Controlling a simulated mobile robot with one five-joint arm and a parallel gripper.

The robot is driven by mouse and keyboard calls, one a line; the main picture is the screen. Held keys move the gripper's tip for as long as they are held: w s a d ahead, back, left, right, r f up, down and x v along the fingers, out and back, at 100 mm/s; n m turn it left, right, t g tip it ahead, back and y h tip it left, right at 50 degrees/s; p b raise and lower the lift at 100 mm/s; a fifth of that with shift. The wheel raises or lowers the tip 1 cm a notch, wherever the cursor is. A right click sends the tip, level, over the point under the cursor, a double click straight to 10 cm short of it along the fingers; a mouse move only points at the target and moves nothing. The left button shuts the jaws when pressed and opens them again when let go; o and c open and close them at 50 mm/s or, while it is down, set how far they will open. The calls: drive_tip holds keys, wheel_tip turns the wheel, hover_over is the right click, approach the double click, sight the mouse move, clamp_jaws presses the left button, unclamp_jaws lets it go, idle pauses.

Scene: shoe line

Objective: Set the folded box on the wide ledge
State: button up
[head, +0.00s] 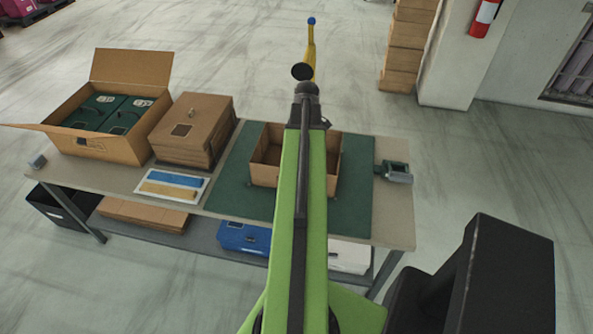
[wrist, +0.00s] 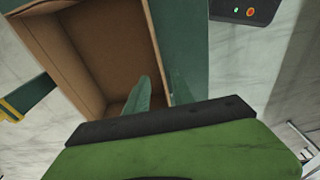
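The folded box (head: 262,165) is an open-topped brown cardboard box. It stands on the green mat (head: 224,182) on the table, partly hidden behind my arm in the head view. In the wrist view the box (wrist: 95,60) fills the upper left, and its inside looks empty. My gripper (wrist: 160,90) has two green fingers, apart, at the box's right wall. One finger shows over the inside and the other shows faintly against the green beyond the wall. In the head view my arm hides the fingers. I cannot tell which surface is the wide ledge.
On the table (head: 400,229) stand an open carton (head: 121,147) with green boxes, a closed brown carton (head: 186,145) and a white tray (head: 148,195). A grey device (head: 396,174) sits at the right edge. A lower shelf (head: 200,232) holds flat cardboard and a blue item.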

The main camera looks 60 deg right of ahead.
drive_tip(key=f+b, duration=0.4)
drive_tip(key=w+f+b, duration=0.1)
drive_tip(key=f+b, duration=0.3)
drive_tip(key=f, duration=0.1)
drive_tip(key=f+b, duration=0.4)
drive_tip(key=f, duration=0.1)
drive_tip(key=shift+w+a, duration=0.2)
drive_tip(key=shift+w, duration=0.2)
drive_tip(key=shift+r, duration=0.2)
clamp_jaws()
idle(0.4)
